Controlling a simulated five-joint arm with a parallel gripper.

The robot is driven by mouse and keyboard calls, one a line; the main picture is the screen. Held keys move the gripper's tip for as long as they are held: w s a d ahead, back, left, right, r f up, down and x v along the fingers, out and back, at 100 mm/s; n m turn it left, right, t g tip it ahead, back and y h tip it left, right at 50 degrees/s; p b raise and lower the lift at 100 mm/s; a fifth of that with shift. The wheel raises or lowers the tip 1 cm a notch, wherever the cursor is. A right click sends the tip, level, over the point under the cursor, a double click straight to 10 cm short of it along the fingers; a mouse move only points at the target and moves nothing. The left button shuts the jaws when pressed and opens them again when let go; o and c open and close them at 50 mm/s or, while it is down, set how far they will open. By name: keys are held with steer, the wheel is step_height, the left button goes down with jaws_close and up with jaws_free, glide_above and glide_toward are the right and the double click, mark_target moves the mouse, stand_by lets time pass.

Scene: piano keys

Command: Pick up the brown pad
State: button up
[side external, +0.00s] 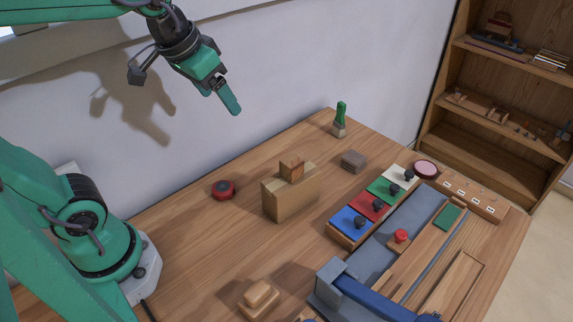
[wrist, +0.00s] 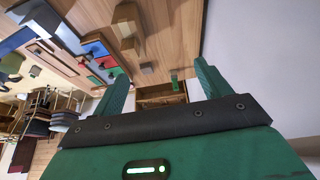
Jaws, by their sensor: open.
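A small grey-brown block (side external: 353,161), which looks like the brown pad, lies flat on the wooden table toward the back, between the wooden block and the brush. It also shows in the wrist view (wrist: 147,68), ahead of and between my fingers. My gripper (side external: 222,98) is open and empty, high above the table at the upper left, well away from the pad. Both green fingers of my gripper (wrist: 162,72) show spread apart in the wrist view.
A wooden block with a smaller piece on top (side external: 290,193) stands left of the pad. A green-handled brush (side external: 340,120) stands behind it. Coloured panels with dark knobs (side external: 372,205) lie in front. A red round object (side external: 223,190) sits at left, with bare table around it.

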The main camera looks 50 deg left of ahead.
steer(key=w+d+g, duration=0.1)
steer(key=w+d, duration=0.1)
steer(key=w, duration=0.9)
steer(key=g, duration=0.4)
glide_above(354, 158)
step_height(354, 158, down, 19)
steer(key=shift+f, duration=0.1)
steer(key=shift+w+f, duration=0.15)
steer(key=shift+f, duration=0.15)
steer(key=shift+f, duration=0.15)
steer(key=shift+f, duration=1.2)
steer(key=shift+f, duration=0.1)
